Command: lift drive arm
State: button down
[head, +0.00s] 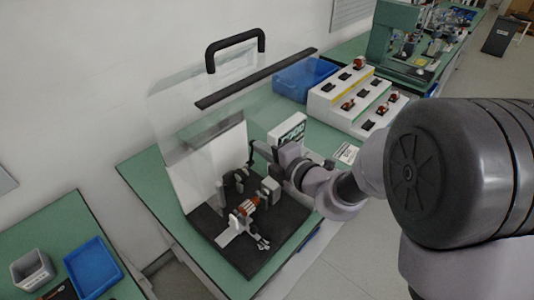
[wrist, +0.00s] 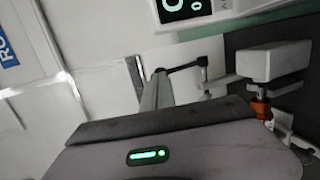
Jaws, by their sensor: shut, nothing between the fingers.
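A tester with a dark base plate (head: 248,262) stands on the green bench under a raised clear cover (head: 205,85) with a black handle. A copper-wound stator (head: 248,204) sits on it, beside a grey block (head: 270,190). In the wrist view the grey block (wrist: 272,62) and a bit of the orange-copper part (wrist: 261,108) show at the right. A thin black rod (wrist: 187,66) ends close by my gripper's tip. I cannot tell for sure which part is the drive arm. My gripper (head: 262,148) is shut and empty, above the tester's back right; its fingers also show in the wrist view (wrist: 158,88).
A display box (head: 287,130) with green digits stands behind my gripper. A white stepped rack (head: 345,100) with several parts and a blue bin (head: 304,78) stand farther back. Another bench at lower left holds a blue tray (head: 93,267) and a grey bin (head: 33,269).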

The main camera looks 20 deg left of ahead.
aim_at(250, 143)
jog(key=r+p, duration=0.1)
jog(key=p, duration=0.1)
jog(key=shift+a+p, duration=0.15)
jog(key=shift+p, duration=0.25)
jog(key=a+p, duration=0.1)
jog(key=p, duration=0.2)
jog(key=w+a+h+p, duration=0.1)
jog(key=p, duration=0.3)
jog(key=a+g+h+p, duration=0.1)
jog(key=a+p, duration=0.1)
jog(key=p, duration=0.2)
jog(key=shift+w+r, duration=0.3)
jog(key=shift+r, duration=0.05)
jog(key=shift+d, duration=0.1)
